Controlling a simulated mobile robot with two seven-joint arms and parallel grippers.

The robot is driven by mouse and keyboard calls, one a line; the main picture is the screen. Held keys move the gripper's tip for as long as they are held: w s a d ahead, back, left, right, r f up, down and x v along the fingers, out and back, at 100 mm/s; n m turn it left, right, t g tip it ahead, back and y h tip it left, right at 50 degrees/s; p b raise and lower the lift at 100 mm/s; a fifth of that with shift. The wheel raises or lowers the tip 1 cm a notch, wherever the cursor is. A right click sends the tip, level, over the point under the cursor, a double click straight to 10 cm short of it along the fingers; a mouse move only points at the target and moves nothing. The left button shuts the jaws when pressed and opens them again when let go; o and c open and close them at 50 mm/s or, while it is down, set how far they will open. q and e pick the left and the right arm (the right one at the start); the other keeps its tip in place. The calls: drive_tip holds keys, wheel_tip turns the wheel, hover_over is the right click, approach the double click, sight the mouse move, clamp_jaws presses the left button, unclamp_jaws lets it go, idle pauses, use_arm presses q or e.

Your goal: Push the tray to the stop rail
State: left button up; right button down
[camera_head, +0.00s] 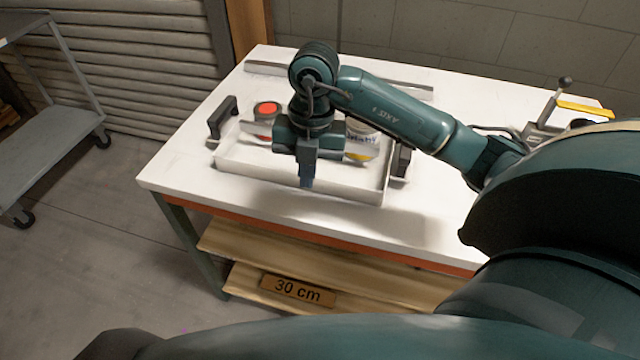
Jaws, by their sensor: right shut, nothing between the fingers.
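The tray (245,172) is a shallow white box with a black handle at each side, lying on the white table. It holds cans, one with a red-orange top (266,108), and another partly hidden behind my wrist. The stop rail (408,89) is a low grey strip along the table's far side, partly hidden by my arm. A gap of table shows between tray and rail. My right gripper (306,182) points down at the tray's near wall, shut and empty; I cannot tell whether it touches the wall. My left gripper is out of view.
The white table (420,225) has clear room in front of the tray and to its right. A clamp with a yellow part (584,108) stands at the table's right. A grey cart (50,140) stands left on the floor. A "30 cm" sign (297,290) is on the lower shelf.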

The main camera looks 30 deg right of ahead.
drive_tip(key=shift+m+h, duration=0.5)
drive_tip(key=shift+h, duration=0.1)
drive_tip(key=f, duration=0.3)
drive_tip(key=d+f, duration=0.1)
drive_tip(key=f, duration=0.2)
drive_tip(key=d+f, duration=0.1)
drive_tip(key=f, duration=0.2)
drive_tip(key=shift+w+d, duration=0.15)
drive_tip(key=shift+w, duration=0.1)
drive_tip(key=shift+w+d+p, duration=0.45)
drive_tip(key=shift+w+d, duration=0.4)
drive_tip(key=shift+w, duration=0.15)
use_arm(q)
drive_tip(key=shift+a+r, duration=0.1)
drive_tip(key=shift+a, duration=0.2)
use_arm(e)
drive_tip(key=shift+w+d, duration=0.5)
drive_tip(key=shift+w, duration=0.05)
